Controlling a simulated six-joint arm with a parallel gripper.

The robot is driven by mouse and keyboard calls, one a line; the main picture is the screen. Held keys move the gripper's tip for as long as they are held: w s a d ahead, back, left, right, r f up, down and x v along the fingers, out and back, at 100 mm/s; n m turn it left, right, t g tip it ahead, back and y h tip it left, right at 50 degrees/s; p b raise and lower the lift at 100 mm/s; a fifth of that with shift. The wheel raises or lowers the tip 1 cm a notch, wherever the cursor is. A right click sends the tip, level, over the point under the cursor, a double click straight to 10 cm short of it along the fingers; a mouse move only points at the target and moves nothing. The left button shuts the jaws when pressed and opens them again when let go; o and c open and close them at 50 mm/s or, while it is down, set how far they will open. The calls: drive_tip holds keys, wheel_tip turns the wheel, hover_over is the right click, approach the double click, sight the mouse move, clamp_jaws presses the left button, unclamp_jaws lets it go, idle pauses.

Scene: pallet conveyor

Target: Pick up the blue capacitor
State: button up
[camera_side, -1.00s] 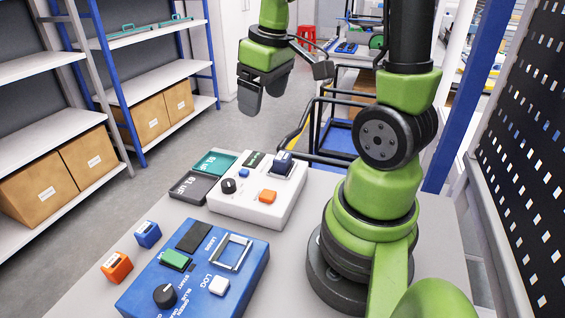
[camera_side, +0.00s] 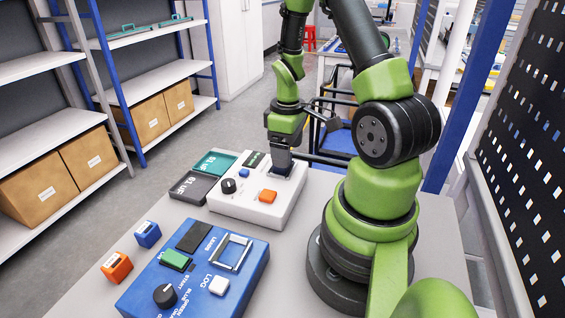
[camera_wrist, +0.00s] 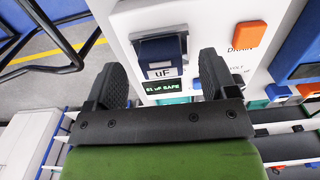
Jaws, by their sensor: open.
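A dark blue capacitor block with a white "uF" label (camera_wrist: 160,50) sits on the white tester box (camera_side: 230,206), at its back right corner. In the wrist view it lies between the two dark fingers of my gripper (camera_wrist: 163,64), with gaps to both sides. In the side view my gripper (camera_side: 280,163) points down over that corner and hides most of the block. The fingers are open and hold nothing. A second small blue block with a white top (camera_side: 147,235) stands on the table at left, near an orange block (camera_side: 116,267).
A blue control panel (camera_side: 190,285) stands in front.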

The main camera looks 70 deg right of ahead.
drive_tip(key=shift+f, duration=1.35)
drive_tip(key=shift+c, duration=0.4)
drive_tip(key=c, duration=0.9)
drive_tip(key=shift+c, duration=0.2)
